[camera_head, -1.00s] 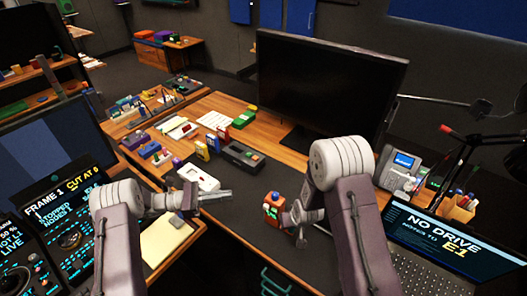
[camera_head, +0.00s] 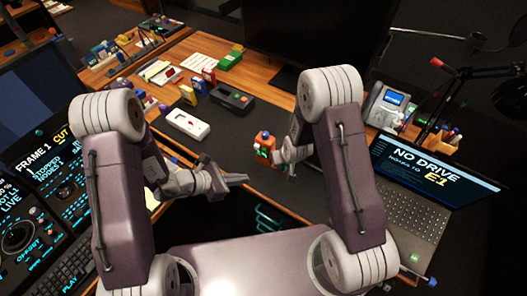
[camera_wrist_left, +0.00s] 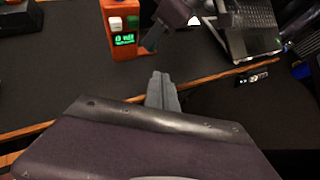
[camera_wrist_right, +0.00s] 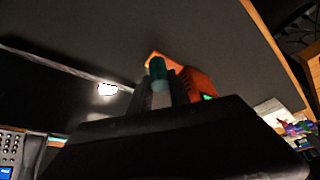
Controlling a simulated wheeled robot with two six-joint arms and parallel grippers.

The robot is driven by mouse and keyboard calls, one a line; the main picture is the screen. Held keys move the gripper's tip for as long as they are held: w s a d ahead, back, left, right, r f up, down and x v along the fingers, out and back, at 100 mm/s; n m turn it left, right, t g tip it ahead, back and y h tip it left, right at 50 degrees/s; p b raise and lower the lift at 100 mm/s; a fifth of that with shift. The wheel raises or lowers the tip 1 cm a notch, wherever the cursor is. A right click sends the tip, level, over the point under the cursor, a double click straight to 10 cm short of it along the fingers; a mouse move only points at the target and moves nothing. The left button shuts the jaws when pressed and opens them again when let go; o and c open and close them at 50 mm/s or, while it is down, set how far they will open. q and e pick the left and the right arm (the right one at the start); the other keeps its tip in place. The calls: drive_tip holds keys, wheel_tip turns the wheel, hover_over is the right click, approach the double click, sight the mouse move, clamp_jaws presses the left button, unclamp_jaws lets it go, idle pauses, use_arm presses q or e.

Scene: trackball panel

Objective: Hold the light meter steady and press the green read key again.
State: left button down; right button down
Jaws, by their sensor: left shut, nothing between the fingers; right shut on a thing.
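The orange light meter (camera_head: 264,148) stands upright near the front edge of the dark mat. In the left wrist view the light meter (camera_wrist_left: 121,48) shows a lit green display, a white key (camera_wrist_left: 116,23) and a green key (camera_wrist_left: 133,22). My right gripper (camera_head: 281,157) is shut on its right side; the right wrist view shows the orange body (camera_wrist_right: 180,78) at the fingers. My left gripper (camera_head: 240,179) is shut and empty, in front of and left of the meter. In the left wrist view its fingertips (camera_wrist_left: 161,76) are apart from the meter.
A white device (camera_head: 188,123) and a dark grey box (camera_head: 232,98) lie behind on the mat. A laptop (camera_head: 420,190) is at the right, a desk phone (camera_head: 385,106) behind it. Lit control panels (camera_head: 50,190) stand at the left. Mat around the meter is clear.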

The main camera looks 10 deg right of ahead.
use_arm(q)
drive_tip(key=shift+w, duration=0.1)
drive_tip(key=w+d, duration=0.5)
drive_tip(key=w, duration=0.1)
drive_tip(key=shift+w+d, duration=0.3)
drive_tip(key=shift+d, duration=0.05)
drive_tip(key=shift+w+d, duration=0.1)
idle(2.0)
drive_tip(key=shift+w+d, duration=0.15)
drive_tip(key=shift+w, duration=0.05)
drive_tip(key=shift+w+d, duration=0.3)
drive_tip(key=shift+w, duration=0.05)
idle(0.8)
drive_tip(key=shift+s+a, duration=0.6)
drive_tip(key=shift+s, duration=0.1)
drive_tip(key=shift+s+a, duration=1.6)
drive_tip(key=shift+s, duration=0.3)
